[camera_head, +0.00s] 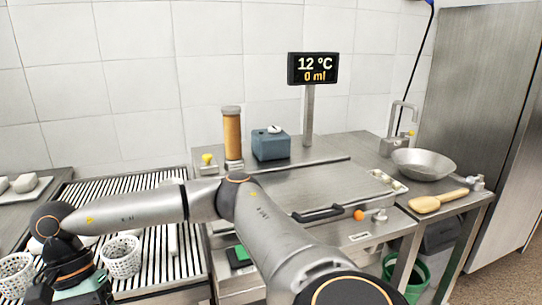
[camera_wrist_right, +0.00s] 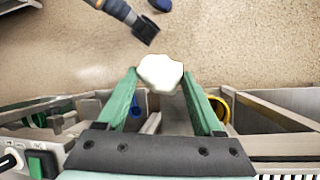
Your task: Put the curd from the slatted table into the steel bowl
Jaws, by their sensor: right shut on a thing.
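A white curd (camera_wrist_right: 160,72) sits between the green fingers of my right gripper (camera_wrist_right: 159,84) in the right wrist view, with floor behind it. In the head view my right arm reaches across to the lower left, and its gripper (camera_head: 84,286) hangs over the front left of the slatted table (camera_head: 187,262); the held curd cannot be made out there. The steel bowl (camera_head: 425,165) stands on the counter at the right, far from that gripper. It looks empty. My left gripper is out of view.
White perforated baskets (camera_head: 121,257) stand on the slatted table, one partly cut off at the left edge. A white piece (camera_head: 172,238) lies on the slats. A blue-grey box (camera_head: 271,146), a display post (camera_head: 309,115), a tap (camera_head: 397,125) and a wooden paddle (camera_head: 438,201) occupy the counters.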

